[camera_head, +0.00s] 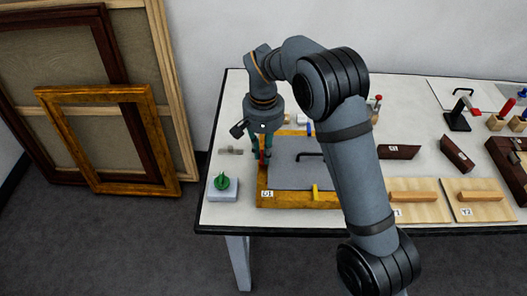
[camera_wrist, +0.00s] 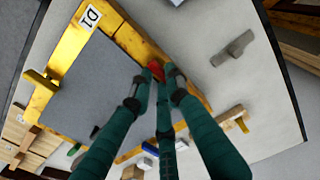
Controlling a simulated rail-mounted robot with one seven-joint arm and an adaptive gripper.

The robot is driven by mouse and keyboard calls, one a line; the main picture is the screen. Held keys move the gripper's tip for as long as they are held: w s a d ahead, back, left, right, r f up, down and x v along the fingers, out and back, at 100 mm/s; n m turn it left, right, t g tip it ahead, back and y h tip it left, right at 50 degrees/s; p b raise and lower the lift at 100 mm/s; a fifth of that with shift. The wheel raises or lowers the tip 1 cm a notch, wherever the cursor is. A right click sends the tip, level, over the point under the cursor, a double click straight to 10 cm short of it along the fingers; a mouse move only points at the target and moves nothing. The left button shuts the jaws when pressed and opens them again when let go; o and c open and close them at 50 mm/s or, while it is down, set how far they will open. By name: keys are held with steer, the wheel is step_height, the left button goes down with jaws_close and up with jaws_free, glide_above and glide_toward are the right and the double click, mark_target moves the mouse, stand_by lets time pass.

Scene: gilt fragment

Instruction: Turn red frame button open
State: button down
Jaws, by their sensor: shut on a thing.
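The red frame button (camera_head: 262,155) sits on the left side of the gold frame (camera_head: 285,200) labelled D1. It also shows in the wrist view (camera_wrist: 156,69), at the inner edge of the frame's bar (camera_wrist: 135,42). My gripper (camera_head: 261,157) points down over that side, with its teal fingers closed around the button. In the wrist view the fingertips (camera_wrist: 159,80) meet at the red button and partly hide it. The button's exact angle is hard to tell.
A grey panel (camera_head: 290,176) with a black handle fills the frame. A yellow button (camera_head: 316,192) is on the near bar and a blue one (camera_head: 310,129) on the far bar. A green knob (camera_head: 221,182) and a grey metal piece (camera_head: 231,151) lie left of the frame.

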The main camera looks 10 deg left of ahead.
steer(key=c, duration=1.7)
jaws_free()
steer(key=shift+c, duration=0.2)
steer(key=shift+o, duration=0.4)
step_height(320, 180, up, 12)
step_height(320, 180, down, 12)
steer(key=shift+f, duration=0.1)
